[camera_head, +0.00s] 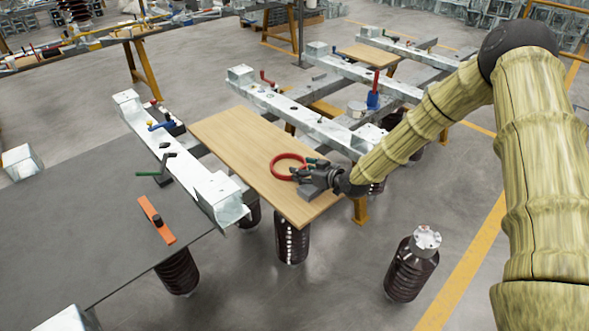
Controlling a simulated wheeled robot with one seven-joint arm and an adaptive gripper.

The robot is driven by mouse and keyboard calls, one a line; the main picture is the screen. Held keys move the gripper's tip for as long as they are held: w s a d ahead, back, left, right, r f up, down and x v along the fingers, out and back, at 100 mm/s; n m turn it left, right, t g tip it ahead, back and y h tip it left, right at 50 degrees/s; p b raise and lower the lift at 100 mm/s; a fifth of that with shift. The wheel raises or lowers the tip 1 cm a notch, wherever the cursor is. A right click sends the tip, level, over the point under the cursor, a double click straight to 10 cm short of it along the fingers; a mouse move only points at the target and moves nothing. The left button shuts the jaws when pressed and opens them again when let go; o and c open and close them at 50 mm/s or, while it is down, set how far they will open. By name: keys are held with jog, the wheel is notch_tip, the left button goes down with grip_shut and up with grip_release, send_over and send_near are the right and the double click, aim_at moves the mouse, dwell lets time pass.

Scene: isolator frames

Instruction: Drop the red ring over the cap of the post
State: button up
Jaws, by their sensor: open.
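The red ring (273,164) lies on or just above the light wooden board (240,143). My gripper (302,170) is open at the ring's right side, with its fingers close to the rim. I cannot tell whether they touch it. The post (409,273) is a dark brown ribbed insulator standing upright on the floor, to the right of the board and in front of my arm. Its pale metal cap (427,240) faces up and is bare. The part of the board under my gripper is hidden.
Galvanised beams (290,112) flank the board. A dark grey table (85,215) at left holds an orange bar (157,219) and a green-handled tool (150,173). A red and blue tool (373,95) stands behind the board. Floor around the post is clear.

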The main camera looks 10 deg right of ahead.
jog(key=shift+w+a+f, duration=0.1)
jog(key=shift+w, duration=0.05)
jog(key=c, duration=1.2)
